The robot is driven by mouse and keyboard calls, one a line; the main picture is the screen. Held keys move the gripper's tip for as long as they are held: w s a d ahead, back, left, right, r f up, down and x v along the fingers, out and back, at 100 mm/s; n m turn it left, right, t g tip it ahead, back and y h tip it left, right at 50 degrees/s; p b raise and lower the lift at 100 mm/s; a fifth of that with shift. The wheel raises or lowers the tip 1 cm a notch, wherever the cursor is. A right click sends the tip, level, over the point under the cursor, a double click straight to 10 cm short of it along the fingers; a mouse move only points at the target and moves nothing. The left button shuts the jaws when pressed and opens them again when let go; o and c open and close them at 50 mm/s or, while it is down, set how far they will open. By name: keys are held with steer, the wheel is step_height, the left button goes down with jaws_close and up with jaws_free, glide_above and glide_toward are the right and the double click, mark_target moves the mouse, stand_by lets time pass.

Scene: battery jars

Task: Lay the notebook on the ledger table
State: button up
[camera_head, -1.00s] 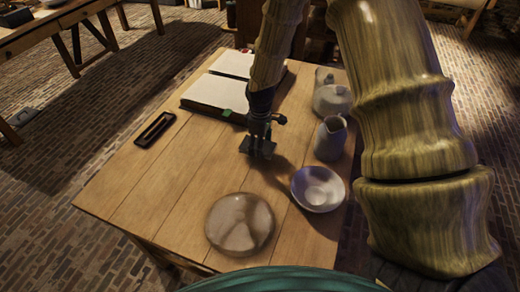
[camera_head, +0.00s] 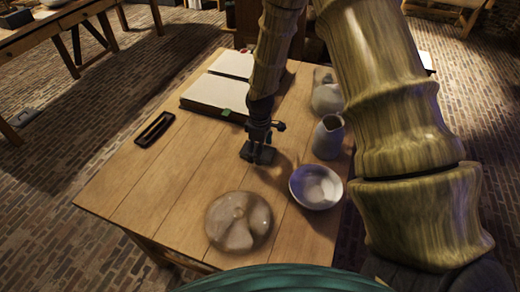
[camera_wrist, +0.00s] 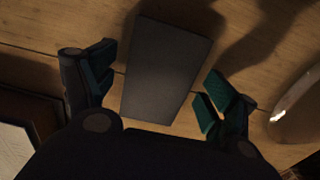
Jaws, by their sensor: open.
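A dark grey flat rectangular block, which looks like the notebook (camera_wrist: 168,72), lies on the wooden tabletop in the wrist view. My gripper (camera_wrist: 156,90) is open, with one finger on each side of it and visible gaps to both fingers. In the head view my gripper (camera_head: 258,146) points down at the middle of the near table (camera_head: 165,200), and the dark block is largely hidden under it. I cannot tell from the pictures which table is the ledger table; a large open book (camera_head: 218,92) lies on the near one, behind my gripper.
A dark narrow tray (camera_head: 154,130) lies at left. A jug (camera_head: 328,138), a grey pot (camera_head: 326,95) and a pale bowl (camera_head: 316,187) stand close on the right. A round glassy dish (camera_head: 238,222) is in front. Another wooden table (camera_head: 60,25) stands at upper left.

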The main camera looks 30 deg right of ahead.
step_height(320, 180, up, 12)
steer(key=b, duration=0.1)
steer(key=shift+r, duration=0.15)
stand_by(0.7)
